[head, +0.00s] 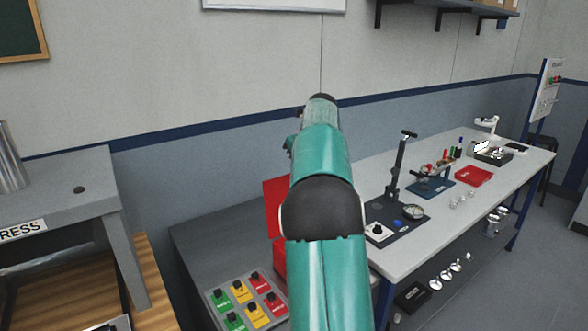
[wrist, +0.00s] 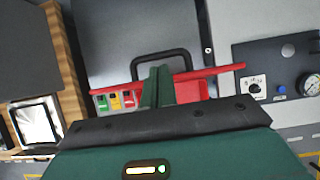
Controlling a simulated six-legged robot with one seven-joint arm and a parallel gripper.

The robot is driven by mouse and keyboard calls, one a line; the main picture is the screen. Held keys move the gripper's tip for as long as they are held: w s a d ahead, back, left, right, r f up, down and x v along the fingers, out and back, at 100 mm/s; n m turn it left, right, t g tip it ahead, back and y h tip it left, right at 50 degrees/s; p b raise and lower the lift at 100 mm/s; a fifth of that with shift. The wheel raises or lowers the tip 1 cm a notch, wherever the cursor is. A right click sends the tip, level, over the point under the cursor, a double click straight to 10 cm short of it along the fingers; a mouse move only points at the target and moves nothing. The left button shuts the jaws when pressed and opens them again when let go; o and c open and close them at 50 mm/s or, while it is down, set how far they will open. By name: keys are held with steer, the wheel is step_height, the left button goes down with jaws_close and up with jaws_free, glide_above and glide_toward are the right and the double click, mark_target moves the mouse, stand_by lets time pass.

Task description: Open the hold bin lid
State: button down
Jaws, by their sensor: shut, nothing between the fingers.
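The red hold bin (wrist: 190,91) lies beyond my fingers in the wrist view, partly hidden by them. Its red lid (wrist: 222,70) shows there nearly edge-on as a thin bar, with a black loop handle (wrist: 160,57) on its far side. In the head view the lid (head: 273,203) stands raised as a red panel above the bin (head: 279,258), both partly hidden by my arm. My gripper (wrist: 158,72) is shut and empty, its green fingers overlapping the lid edge and handle in the picture. Whether they touch is unclear. The head view hides my gripper behind my arm.
A panel of green, yellow and red labelled tiles (head: 245,304) sits beside the bin. A workbench (head: 450,207) with a dial gauge stand (head: 397,180) and a red tray (head: 474,176) is at right. A grey press table (head: 72,190) stands at left.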

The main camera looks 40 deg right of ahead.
steer(key=v, duration=1)
steer(key=shift+r, duration=0.25)
steer(key=s+a+f+n, duration=0.1)
steer(key=s+a+n, duration=0.2)
steer(key=a+n, duration=0.45)
steer(key=s+a+f+n+y, duration=0.1)
steer(key=s+a+n, duration=0.35)
steer(key=a, duration=0.55)
steer(key=s+a+f+n, duration=0.1)
steer(key=s+a+n, duration=0.1)
steer(key=a+n, duration=0.6)
steer(key=s+a+f+n, duration=1.3)
steer(key=s+a+n, duration=0.3)
steer(key=n, duration=0.1)
steer(key=shift+f, duration=0.15)
steer(key=shift+d, duration=0.1)
